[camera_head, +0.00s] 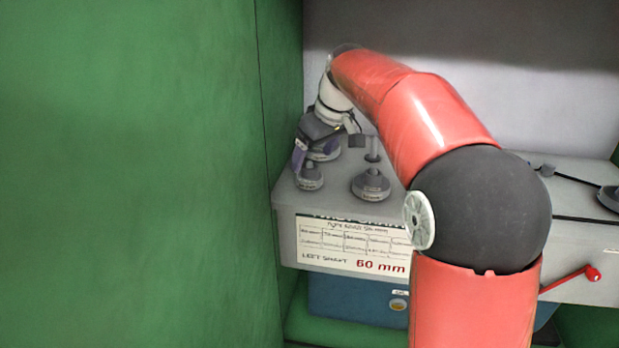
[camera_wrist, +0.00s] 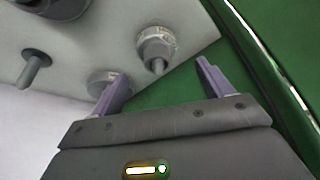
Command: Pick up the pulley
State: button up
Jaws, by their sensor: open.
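Several grey round pieces, some with upright posts, stand on a pale grey machine top; I cannot tell which one is the pulley. In the head view one is at the front middle (camera_head: 371,186), one at the front left corner (camera_head: 309,179), and one lies partly hidden behind my gripper (camera_head: 327,151). My gripper (camera_head: 299,156) is low over the left end of the top. In the wrist view my gripper (camera_wrist: 162,72) is open, with nothing between its purple fingers. One grey round piece with a post (camera_wrist: 155,44) lies just beyond the fingertips. Another (camera_wrist: 106,82) is partly covered by the left finger.
The grey machine top (camera_head: 340,207) carries a label reading "LEFT SHAFT 60 mm" (camera_head: 352,245). A green wall (camera_head: 130,170) stands close on the left. My red arm hides the middle of the top.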

aim_at(312, 163)
jog(key=x, duration=0.5)
jog(key=shift+d, duration=0.1)
jog(key=c, duration=1.1)
